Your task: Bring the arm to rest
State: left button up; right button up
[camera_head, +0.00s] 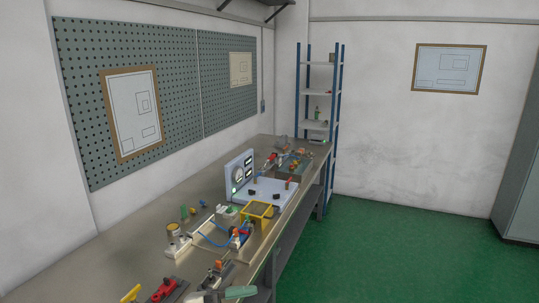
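Neither of my grippers shows in the head view, and no part of my arms can be made out. The task names no object other than the arm. A long metal workbench (110,262) runs along the left wall toward the far corner.
On the bench are a white panel device with a dial (240,175), a yellow frame (258,209), a red clamp-like part (165,289) and several small parts. A blue-post shelf (317,95) stands at the far end. The green floor (400,250) to the right is clear. A grey cabinet (520,185) stands far right.

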pick_arm(q)
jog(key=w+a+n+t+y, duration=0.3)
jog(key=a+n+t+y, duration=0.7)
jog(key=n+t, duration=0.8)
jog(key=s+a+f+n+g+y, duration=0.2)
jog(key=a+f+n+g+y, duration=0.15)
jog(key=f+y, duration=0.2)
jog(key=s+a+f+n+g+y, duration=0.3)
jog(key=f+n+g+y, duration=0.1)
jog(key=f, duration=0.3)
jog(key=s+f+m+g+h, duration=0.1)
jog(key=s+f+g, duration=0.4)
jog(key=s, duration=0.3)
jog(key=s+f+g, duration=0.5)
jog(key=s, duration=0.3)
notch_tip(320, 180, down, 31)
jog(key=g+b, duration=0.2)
jog(key=b, duration=0.5)
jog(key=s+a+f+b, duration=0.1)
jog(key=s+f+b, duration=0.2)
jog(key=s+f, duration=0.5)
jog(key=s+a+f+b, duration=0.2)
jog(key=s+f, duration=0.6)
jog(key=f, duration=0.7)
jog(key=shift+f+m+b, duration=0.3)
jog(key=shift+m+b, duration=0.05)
jog(key=shift+b, duration=0.05)
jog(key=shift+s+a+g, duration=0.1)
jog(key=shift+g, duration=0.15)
